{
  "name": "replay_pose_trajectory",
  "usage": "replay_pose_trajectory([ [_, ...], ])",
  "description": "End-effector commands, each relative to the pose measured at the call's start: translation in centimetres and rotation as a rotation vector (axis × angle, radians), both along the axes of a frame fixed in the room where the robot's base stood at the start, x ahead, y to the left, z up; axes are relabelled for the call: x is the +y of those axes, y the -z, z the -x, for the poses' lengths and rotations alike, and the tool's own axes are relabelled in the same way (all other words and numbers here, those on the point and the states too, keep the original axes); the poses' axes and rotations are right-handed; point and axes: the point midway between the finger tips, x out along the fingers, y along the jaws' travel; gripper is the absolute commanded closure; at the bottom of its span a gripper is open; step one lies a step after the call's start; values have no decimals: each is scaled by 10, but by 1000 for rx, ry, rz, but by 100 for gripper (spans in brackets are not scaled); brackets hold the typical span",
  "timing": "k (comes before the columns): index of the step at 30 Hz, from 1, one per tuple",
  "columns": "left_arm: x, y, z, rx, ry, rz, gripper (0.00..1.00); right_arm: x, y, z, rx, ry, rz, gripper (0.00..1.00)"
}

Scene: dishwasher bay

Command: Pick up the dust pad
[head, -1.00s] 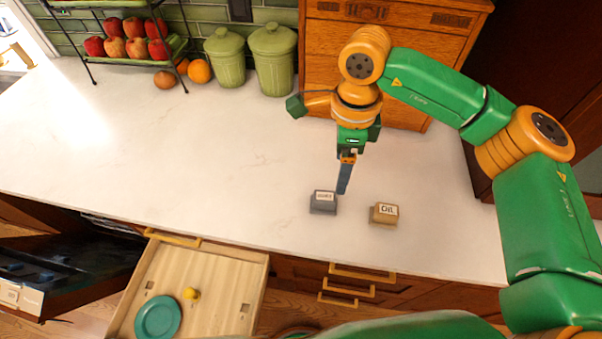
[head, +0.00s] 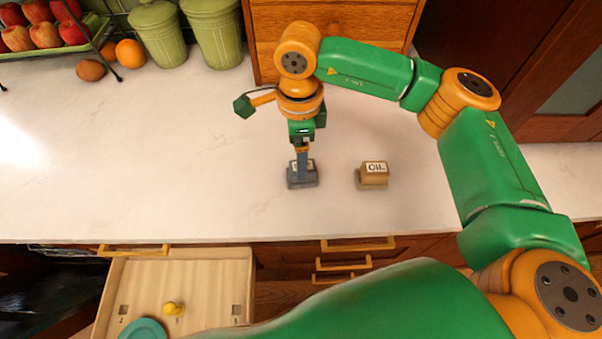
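The grey pad (head: 301,181) stands on the white counter, near its front edge. A finger of my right gripper (head: 302,166) comes down over it and hides most of its white label, so I cannot read it now. The fingers line up one behind the other, so I cannot tell whether they are open or shut, or whether they touch the pad. A tan pad (head: 373,175) with a white label reading "OIL" stands to the right, apart from the gripper. My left gripper is not in view.
Green canisters (head: 212,32) and a fruit rack (head: 45,40) stand at the back. The counter left of the grey pad is clear.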

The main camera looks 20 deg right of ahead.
Motion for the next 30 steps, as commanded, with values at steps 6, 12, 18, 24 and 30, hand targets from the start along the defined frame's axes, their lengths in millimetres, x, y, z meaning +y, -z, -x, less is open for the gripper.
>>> replay_pose_trajectory([
  [6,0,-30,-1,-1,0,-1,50,-1,36,1,6,1,2,18],
  [12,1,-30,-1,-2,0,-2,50,-1,50,0,0,0,0,18],
  [18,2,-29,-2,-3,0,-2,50,-1,50,0,0,0,1,44],
  [24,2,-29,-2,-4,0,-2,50,-1,50,0,0,0,1,98],
  [30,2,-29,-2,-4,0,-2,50,-1,50,0,0,0,1,100],
])
